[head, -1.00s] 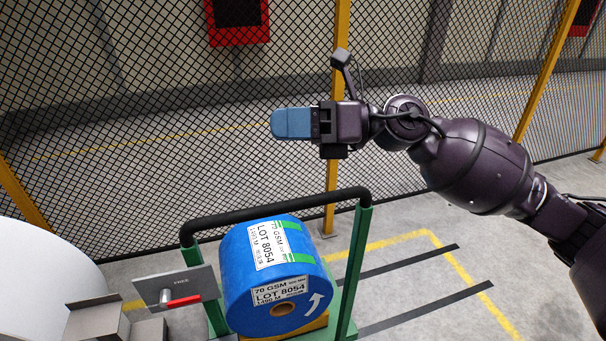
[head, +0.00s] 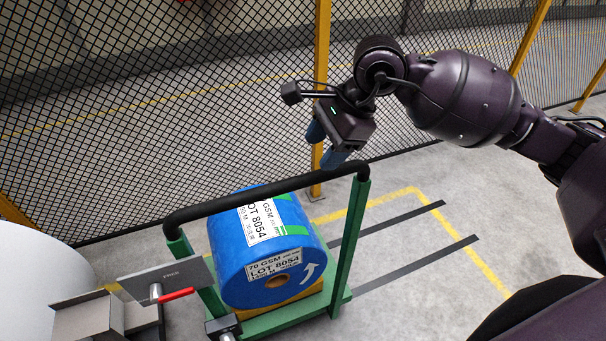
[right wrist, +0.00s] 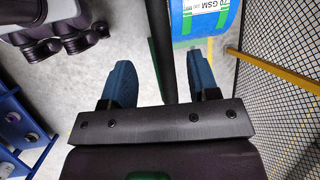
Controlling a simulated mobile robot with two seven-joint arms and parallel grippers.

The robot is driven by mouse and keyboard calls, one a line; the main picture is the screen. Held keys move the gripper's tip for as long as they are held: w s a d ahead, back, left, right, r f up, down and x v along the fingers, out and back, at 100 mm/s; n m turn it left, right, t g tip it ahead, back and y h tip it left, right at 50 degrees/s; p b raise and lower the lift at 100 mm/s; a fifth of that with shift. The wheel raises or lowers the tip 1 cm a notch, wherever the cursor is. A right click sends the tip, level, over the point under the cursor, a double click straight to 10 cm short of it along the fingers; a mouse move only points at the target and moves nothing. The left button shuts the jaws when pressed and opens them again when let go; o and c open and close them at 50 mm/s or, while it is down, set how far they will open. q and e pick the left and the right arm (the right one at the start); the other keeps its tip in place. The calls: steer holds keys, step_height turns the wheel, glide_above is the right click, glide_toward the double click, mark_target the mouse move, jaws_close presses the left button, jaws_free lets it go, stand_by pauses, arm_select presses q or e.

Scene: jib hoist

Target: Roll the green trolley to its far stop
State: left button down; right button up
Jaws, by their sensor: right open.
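The green trolley (head: 349,240) stands on the floor in the lower middle of the head view, with a black handle bar (head: 270,193) across its top. It carries a large blue roll (head: 228,262) labelled LOT 8054. My right gripper (head: 325,146) is open and points down, just above and behind the right part of the handle bar in the head view. In the right wrist view, the bar (right wrist: 166,45) runs between the two blue fingers of the right gripper (right wrist: 160,65); contact cannot be told. My left gripper is not in view. No far stop can be made out.
A grey plate marked FREE with a red lever (head: 176,295) stands left of the trolley. A large white roll (head: 35,270) is at far left. A mesh fence (head: 150,110) with yellow posts runs behind.

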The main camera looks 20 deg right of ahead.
mark_target(304, 176)
steer(key=x, duration=0.8)
steer(key=shift+a+f, duration=0.15)
steer(key=shift+f, duration=0.1)
jaws_close()
